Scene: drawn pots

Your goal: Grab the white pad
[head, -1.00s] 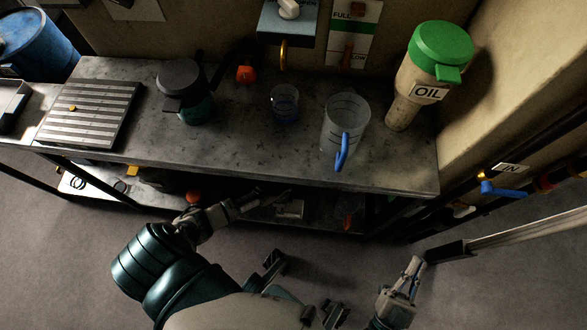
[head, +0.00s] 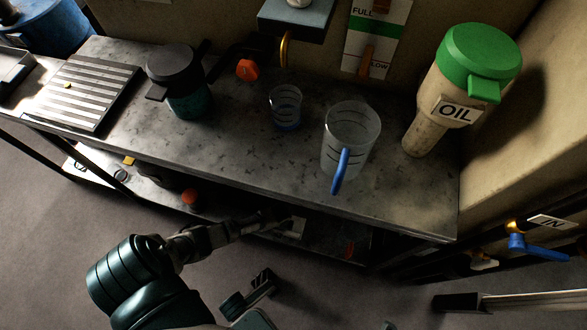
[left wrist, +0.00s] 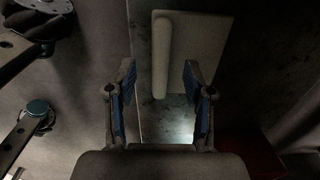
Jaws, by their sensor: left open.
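The white pad (head: 298,228) lies on the dim lower shelf under the bench, partly hidden in the head view. In the left wrist view the pad (left wrist: 206,52) is a pale flat plate with a raised rounded bar along its left side. My left gripper (head: 276,221) reaches in at the shelf, just left of the pad. In the left wrist view my left gripper (left wrist: 159,72) is open and empty, with the bar ahead between its fingertips. No contact shows.
The bench top (head: 235,150) overhangs the shelf. On it stand a clear jug (head: 350,135), a small beaker (head: 286,108), a dark pot (head: 183,85) and an oil bottle (head: 440,115). A red ball (head: 191,198) is left of my arm. A red object (left wrist: 250,157) shows in the wrist view.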

